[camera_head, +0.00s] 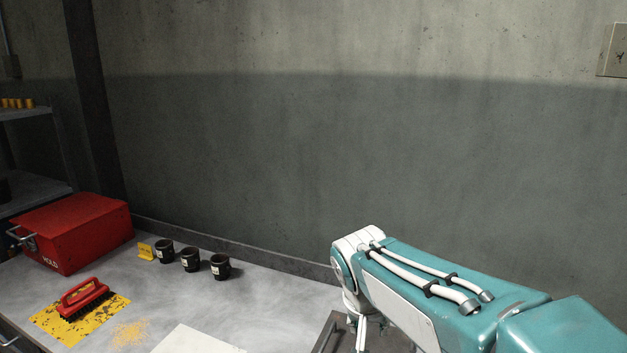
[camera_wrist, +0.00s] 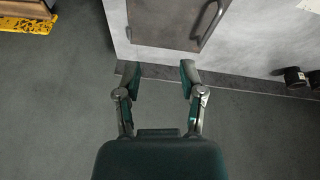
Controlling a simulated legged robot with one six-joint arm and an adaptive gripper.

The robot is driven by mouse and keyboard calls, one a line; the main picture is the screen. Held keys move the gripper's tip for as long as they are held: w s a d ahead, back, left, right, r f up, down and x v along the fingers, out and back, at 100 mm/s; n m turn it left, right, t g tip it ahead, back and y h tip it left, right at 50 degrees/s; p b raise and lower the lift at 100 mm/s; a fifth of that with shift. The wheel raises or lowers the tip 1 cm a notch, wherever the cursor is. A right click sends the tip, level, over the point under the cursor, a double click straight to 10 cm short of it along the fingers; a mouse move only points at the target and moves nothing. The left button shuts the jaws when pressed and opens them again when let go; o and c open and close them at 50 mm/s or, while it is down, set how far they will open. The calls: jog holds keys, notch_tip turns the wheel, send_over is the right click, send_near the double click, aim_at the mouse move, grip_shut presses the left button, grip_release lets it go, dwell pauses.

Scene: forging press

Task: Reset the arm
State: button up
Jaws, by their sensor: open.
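My arm reaches in from the lower right of the head view, teal and white, bent downward at its white joint. My gripper (camera_wrist: 158,72) shows in the wrist view with its two fingers spread apart. It is open and nothing is between the fingers. Ahead of the fingers in the wrist view is a grey surface with a dark brown panel (camera_wrist: 165,22) that carries a metal handle. In the head view the gripper's fingers cannot be made out.
A worktop (camera_head: 260,305) holds a red box (camera_head: 75,232), a red brush (camera_head: 84,298) on a yellow mat (camera_head: 50,325), three black cups (camera_head: 191,260), a yellow tag (camera_head: 146,251) and a white plate (camera_head: 198,341). A bare wall (camera_head: 350,160) stands behind. Yellow floor marking (camera_wrist: 25,25) shows in the wrist view.

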jog(key=s+d+n+t+y, duration=0.1)
jog(key=s+d, duration=0.2)
jog(key=s, duration=0.5)
jog(key=s+d+n+t, duration=0.1)
jog(key=s+d, duration=0.2)
jog(key=s, duration=0.6)
jog(key=shift+f+y, duration=0.35)
jog(key=shift+y, duration=0.05)
